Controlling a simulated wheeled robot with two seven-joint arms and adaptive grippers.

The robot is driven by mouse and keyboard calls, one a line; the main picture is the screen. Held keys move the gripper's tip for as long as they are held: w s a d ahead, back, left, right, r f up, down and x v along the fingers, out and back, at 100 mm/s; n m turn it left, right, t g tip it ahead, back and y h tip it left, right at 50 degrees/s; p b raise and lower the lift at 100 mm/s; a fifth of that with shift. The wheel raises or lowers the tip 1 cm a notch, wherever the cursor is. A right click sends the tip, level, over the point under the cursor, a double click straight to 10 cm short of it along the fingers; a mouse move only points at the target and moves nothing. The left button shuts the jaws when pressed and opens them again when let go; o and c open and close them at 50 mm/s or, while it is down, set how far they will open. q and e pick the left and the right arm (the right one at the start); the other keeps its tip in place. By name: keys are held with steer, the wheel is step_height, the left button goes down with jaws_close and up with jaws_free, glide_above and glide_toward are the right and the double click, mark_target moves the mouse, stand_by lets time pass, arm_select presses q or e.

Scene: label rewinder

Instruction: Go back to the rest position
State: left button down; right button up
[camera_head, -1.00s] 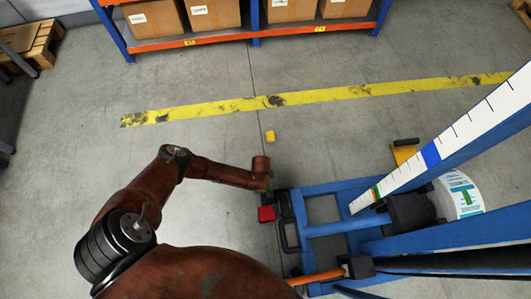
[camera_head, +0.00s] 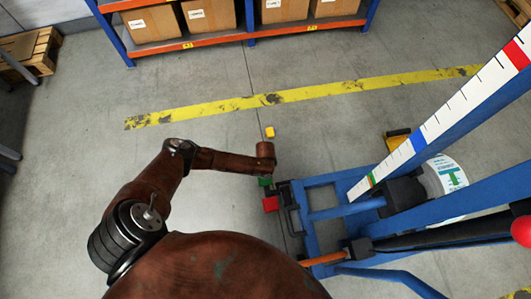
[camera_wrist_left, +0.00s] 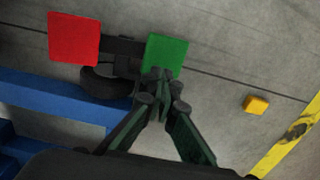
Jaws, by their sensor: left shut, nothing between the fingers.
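My left arm comes in from the left in the head view, and its wrist (camera_head: 265,152) hangs beside the blue machine frame (camera_head: 300,215). My left gripper (camera_wrist_left: 160,78) is shut and empty in the left wrist view, its tips over the lower edge of a green pad (camera_wrist_left: 166,54); I cannot tell if they touch it. A red pad (camera_wrist_left: 74,38) sits left of the green one. In the head view the red pad (camera_head: 270,204) and green pad (camera_head: 265,181) show below the wrist, which hides the gripper. My right gripper is not in view.
The machine carries a white label roll (camera_head: 444,177), a marked scale (camera_head: 440,115) and a red knob (camera_head: 522,230). A small yellow block (camera_head: 269,132) lies on the floor. A yellow floor line (camera_head: 300,96) and a shelf with boxes (camera_head: 208,15) are beyond. Floor left of my arm is clear.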

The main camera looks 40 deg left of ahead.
arm_select(q)
steer(key=shift+r, duration=0.7)
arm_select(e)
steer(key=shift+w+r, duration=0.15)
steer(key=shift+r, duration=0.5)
